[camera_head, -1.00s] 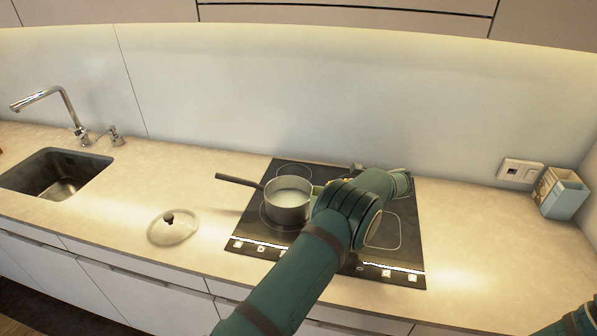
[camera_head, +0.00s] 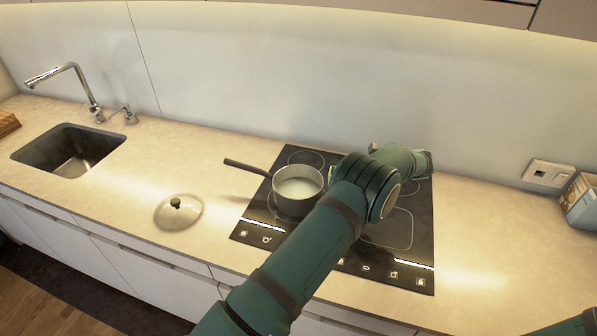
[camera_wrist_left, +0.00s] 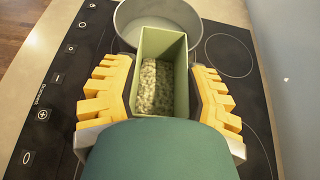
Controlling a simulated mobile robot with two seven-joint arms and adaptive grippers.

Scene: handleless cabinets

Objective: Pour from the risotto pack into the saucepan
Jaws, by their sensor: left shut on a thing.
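The saucepan (camera_head: 297,199) stands on the hob with its long dark handle to the left; something pale is inside. In the left wrist view, my left gripper (camera_wrist_left: 160,72) is shut on the risotto pack (camera_wrist_left: 163,44), an open green box with pale grains inside. Its orange fingers press on both sides. The pack's far end overlaps the near rim of the saucepan (camera_wrist_left: 126,38) in this view; I cannot tell its height or exact tilt. My right gripper is out of view.
A glass lid (camera_head: 180,217) with a dark knob lies on the counter left of the black hob (camera_head: 405,262). A sink (camera_head: 68,150) with a tap is farther left. Another box (camera_head: 582,203) stands at the right edge near a wall socket (camera_head: 548,174).

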